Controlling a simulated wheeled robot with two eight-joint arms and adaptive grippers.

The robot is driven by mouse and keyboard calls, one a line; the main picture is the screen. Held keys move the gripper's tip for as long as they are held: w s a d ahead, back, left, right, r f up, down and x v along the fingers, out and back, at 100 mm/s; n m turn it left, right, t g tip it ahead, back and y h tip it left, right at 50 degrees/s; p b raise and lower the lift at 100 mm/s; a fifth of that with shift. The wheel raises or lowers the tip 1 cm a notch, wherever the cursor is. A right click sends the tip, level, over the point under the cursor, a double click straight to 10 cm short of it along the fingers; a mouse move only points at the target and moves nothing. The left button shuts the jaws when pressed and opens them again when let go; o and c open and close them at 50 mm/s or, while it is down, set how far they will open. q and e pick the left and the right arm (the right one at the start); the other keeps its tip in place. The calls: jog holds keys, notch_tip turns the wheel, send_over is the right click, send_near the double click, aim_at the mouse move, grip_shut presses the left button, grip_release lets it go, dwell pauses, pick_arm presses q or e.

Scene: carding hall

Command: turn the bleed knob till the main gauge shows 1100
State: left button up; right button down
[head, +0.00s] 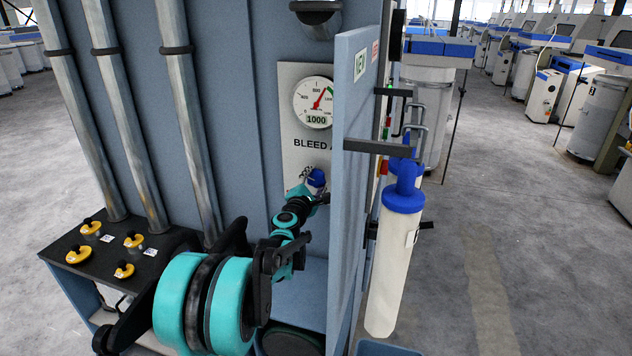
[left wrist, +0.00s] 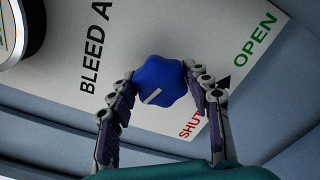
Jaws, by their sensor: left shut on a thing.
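The main gauge (head: 314,103) is a round white dial with a red needle. The number plate on it reads 1000. Below it, on the light panel marked "BLEED A...", is the blue bleed knob (head: 316,179). The knob shows large in the left wrist view (left wrist: 158,78), lobed and with a white mark. My left gripper (head: 312,190) is shut on the knob, a finger on each side in the left wrist view (left wrist: 163,92). Red "SHUT", partly hidden by a finger, and green "OPEN" (left wrist: 255,40) are printed beside it. My right gripper is not in view.
A blue-grey door panel (head: 352,200) stands close to the right of the knob. Several yellow knobs (head: 91,227) sit on a black shelf at lower left. A white cylinder with a blue top (head: 395,270) hangs right of the cabinet. Open floor lies farther right.

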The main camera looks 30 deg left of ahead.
pick_arm(q)
jog(key=n, duration=0.7)
dwell(0.5)
jog(key=o, duration=1.2)
jog(key=shift+a, duration=0.1)
jog(key=shift+c, duration=0.2)
jog(key=v, duration=1.2)
jog(key=shift+s+f, duration=0.1)
